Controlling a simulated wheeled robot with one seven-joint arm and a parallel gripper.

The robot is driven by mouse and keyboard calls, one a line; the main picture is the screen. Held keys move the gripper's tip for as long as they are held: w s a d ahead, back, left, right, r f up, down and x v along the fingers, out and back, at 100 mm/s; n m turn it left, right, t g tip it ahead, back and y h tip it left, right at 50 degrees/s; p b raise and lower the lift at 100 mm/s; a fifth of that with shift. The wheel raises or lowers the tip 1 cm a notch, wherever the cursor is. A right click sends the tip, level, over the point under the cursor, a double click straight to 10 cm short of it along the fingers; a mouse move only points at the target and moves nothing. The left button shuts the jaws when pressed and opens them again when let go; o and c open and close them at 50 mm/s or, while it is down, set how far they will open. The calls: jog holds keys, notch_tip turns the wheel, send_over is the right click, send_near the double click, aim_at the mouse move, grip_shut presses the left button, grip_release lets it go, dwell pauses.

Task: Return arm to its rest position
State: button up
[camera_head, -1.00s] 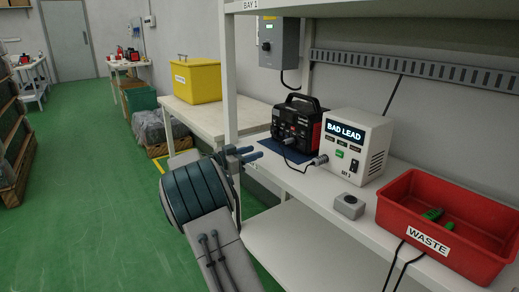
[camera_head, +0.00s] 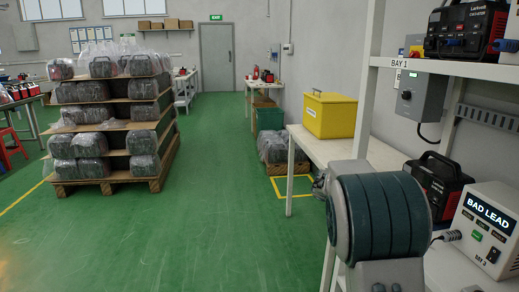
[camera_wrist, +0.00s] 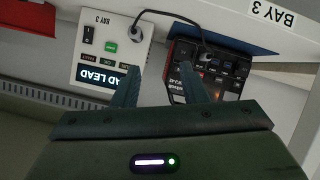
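My arm is bent in front of the shelving in the head view, and its dark ribbed joint hides most of my gripper there. In the wrist view my gripper (camera_wrist: 160,82) has its two fingers apart with nothing between them. Beyond the fingers, upside down, are the white tester (camera_wrist: 106,48) reading BAD LEAD and the black-and-red power unit (camera_wrist: 209,68). In the head view the tester (camera_head: 478,228) and the power unit (camera_head: 438,184) stand to the right of my arm.
A white shelf post (camera_head: 368,85) rises close behind my arm. A yellow bin (camera_head: 330,115) stands on a side table (camera_head: 375,152). A loaded pallet stack (camera_head: 108,130) is at the left. Green floor (camera_head: 215,190) lies open between them.

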jog(key=s+a+r+n+y+p, duration=0.4)
jog(key=s+a+r+p, duration=0.2)
jog(key=s+a+p, duration=0.1)
jog(key=s+a+r+n+t+y+p, duration=0.1)
jog(key=s+a+r+n+y+p, duration=0.3)
jog(key=s+a+r+p, duration=0.3)
jog(key=s+a+r+n+t+y+p, duration=0.1)
jog(key=s+a+r+n+y+p, duration=0.3)
jog(key=s+p, duration=0.6)
jog(key=s+a+r+n, duration=0.1)
jog(key=s+a+r, duration=0.1)
jog(key=s+a, duration=0.1)
jog(key=shift+s+r+y, duration=0.15)
jog(key=shift+s+y, duration=0.25)
jog(key=shift+s, duration=0.2)
